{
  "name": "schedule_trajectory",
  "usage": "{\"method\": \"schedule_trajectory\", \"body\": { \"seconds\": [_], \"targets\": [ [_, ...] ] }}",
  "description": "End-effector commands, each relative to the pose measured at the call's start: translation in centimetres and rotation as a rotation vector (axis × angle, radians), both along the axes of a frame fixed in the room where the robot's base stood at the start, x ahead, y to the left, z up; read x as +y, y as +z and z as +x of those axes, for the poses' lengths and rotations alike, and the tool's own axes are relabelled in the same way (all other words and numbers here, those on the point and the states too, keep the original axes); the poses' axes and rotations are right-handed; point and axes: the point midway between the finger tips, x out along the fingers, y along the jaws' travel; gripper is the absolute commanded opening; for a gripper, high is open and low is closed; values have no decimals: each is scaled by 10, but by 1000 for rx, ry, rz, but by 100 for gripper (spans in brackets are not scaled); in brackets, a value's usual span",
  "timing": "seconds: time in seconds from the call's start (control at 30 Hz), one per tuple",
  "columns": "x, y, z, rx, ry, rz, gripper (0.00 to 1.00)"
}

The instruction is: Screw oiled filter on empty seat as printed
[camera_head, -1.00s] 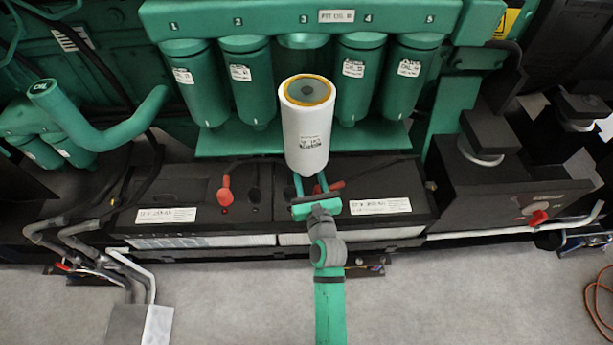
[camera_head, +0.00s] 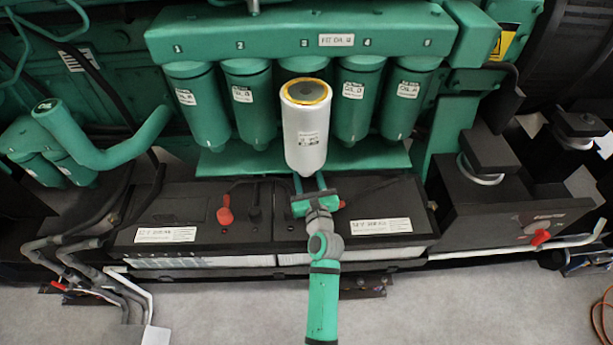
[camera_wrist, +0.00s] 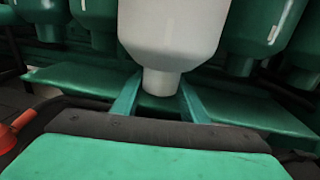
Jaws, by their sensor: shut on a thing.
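A white filter (camera_head: 305,135) with a yellow ring around its dark open top stands upright in my gripper (camera_head: 309,185). My gripper is shut on the filter's narrow lower end, which shows between the two fingers in the wrist view (camera_wrist: 160,85). The green filter header (camera_head: 270,32) carries numbered places, with a printed label (camera_head: 337,40) beside number 3. Place 3 (camera_head: 304,66) has no green filter hanging below it. The white filter is in front of and below that place, and its top looks apart from the header.
Green filters hang on both sides, the nearest being one on the left (camera_head: 249,105) and one on the right (camera_head: 358,105). A green shelf (camera_head: 220,160) runs beneath them. Black batteries (camera_head: 170,210) with a red terminal cap (camera_head: 225,215) lie below my gripper.

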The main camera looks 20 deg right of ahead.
Motion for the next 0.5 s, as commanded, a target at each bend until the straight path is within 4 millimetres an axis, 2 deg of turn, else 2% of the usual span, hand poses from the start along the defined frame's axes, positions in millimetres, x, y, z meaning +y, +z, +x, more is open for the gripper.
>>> {"method": "schedule_trajectory", "body": {
  "seconds": [0.5],
  "targets": [
    [-11,3,36,-6,-2,2,0]
  ]
}}
